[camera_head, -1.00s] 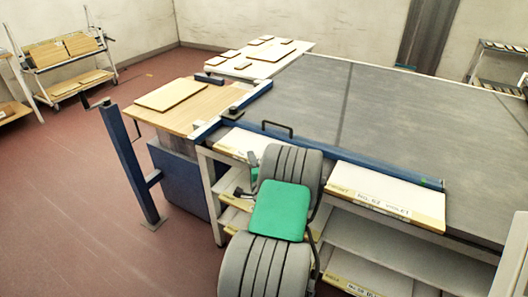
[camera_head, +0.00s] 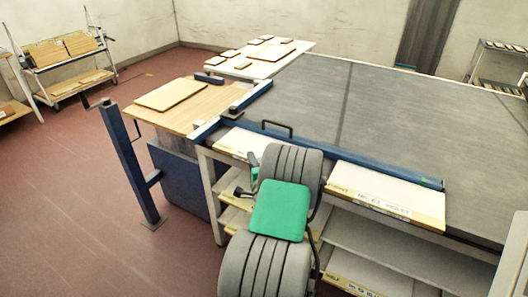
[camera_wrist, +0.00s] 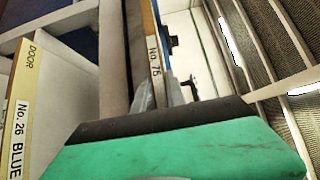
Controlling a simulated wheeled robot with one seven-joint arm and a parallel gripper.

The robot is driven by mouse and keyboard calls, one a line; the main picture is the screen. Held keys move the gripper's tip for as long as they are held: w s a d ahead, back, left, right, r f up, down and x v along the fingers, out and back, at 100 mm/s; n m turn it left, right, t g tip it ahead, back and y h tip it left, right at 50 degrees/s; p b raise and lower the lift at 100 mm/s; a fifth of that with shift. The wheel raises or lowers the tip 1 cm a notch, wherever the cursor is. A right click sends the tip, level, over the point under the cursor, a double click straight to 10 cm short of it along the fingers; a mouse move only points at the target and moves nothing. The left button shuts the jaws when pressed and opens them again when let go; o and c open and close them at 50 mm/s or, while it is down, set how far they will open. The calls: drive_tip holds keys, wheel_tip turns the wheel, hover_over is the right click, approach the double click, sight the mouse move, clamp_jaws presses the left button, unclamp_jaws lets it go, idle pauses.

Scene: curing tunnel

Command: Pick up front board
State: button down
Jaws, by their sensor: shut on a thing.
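In the head view my gripper (camera_head: 247,180) is small and dark, partly behind my arm, beside the rack under the grey table. The held board cannot be clearly made out there. Another board (camera_wrist: 22,105), labelled "DOOR No. 26 BLUE", stands at the left of the wrist view, apart from the fingers.
The grey table (camera_head: 420,120) fills the right. A white board (camera_head: 385,195) with a yellow edge lies at its front, above open shelves (camera_head: 370,245). A wooden side table (camera_head: 190,115) and blue post (camera_head: 130,165) stand left. Red floor (camera_head: 60,200) is clear at left.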

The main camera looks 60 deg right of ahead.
drive_tip(key=shift+r, duration=0.15)
idle(0.5)
drive_tip(key=shift+r, duration=0.3)
wheel_tip(320, 180, up, 3)
drive_tip(key=shift+f, duration=0.2)
drive_tip(key=s+a+r, duration=0.6)
drive_tip(key=a+r, duration=0.3)
drive_tip(key=a, duration=0.3)
drive_tip(key=shift+s+r+p, duration=0.3)
drive_tip(key=shift+s+p, duration=0.05)
drive_tip(key=shift+s, duration=0.05)
drive_tip(key=shift+w+a, duration=0.1)
drive_tip(key=shift+a, duration=0.1)
